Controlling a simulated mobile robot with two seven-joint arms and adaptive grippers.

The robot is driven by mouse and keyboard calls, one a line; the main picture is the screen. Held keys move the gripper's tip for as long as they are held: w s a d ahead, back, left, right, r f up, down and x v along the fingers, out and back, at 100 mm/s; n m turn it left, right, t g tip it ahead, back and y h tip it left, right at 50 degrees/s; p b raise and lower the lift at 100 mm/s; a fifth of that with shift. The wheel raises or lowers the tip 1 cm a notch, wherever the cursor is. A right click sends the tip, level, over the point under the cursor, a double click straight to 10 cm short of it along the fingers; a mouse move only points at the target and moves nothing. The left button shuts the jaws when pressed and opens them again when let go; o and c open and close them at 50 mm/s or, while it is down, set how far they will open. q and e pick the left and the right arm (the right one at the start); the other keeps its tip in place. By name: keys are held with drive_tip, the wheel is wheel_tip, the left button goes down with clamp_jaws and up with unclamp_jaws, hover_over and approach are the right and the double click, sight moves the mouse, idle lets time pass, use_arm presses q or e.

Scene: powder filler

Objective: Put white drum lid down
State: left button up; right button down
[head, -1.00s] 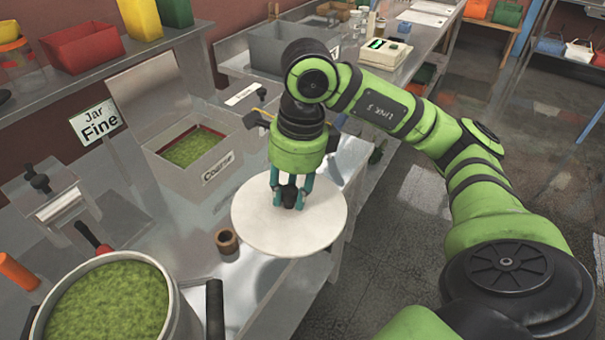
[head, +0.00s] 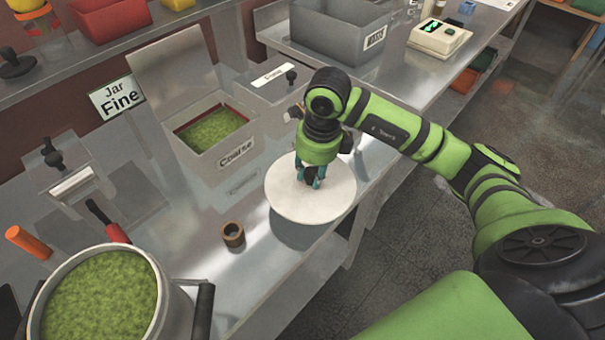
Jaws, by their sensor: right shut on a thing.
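The white drum lid (head: 325,205) is a round white disc over the steel bench, near its front edge. My right gripper (head: 312,181) is above the lid with its fingers pointing down, shut on the lid's knob, which the fingers mostly hide. A shadow lies on the bench below the lid's near side, so it seems to be held a little above the surface. The drum (head: 170,308) stands open at the lower left, full of green powder (head: 100,305). My left gripper is not in view.
A small brown cup (head: 232,236) stands left of the lid. The Coarse bin (head: 215,165) is behind it. A grey Waste bin (head: 330,32) and a scale (head: 440,38) stand farther back. Bare bench (head: 180,240) lies between drum and cup.

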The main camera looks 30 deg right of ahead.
sight(303, 182)
drive_tip(key=w+f, duration=0.1)
drive_tip(key=w, duration=0.1)
drive_tip(key=shift+w+a+f+p, duration=0.3)
drive_tip(key=shift+w+a+f, duration=0.05)
drive_tip(key=shift+a, duration=0.05)
wheel_tip(303, 182, down, 3)
drive_tip(key=shift+p, duration=0.9)
drive_tip(key=shift+f, duration=0.55)
drive_tip(key=shift+f, duration=0.1)
drive_tip(key=c, duration=0.9)
unclamp_jaws()
drive_tip(key=shift+c, duration=0.2)
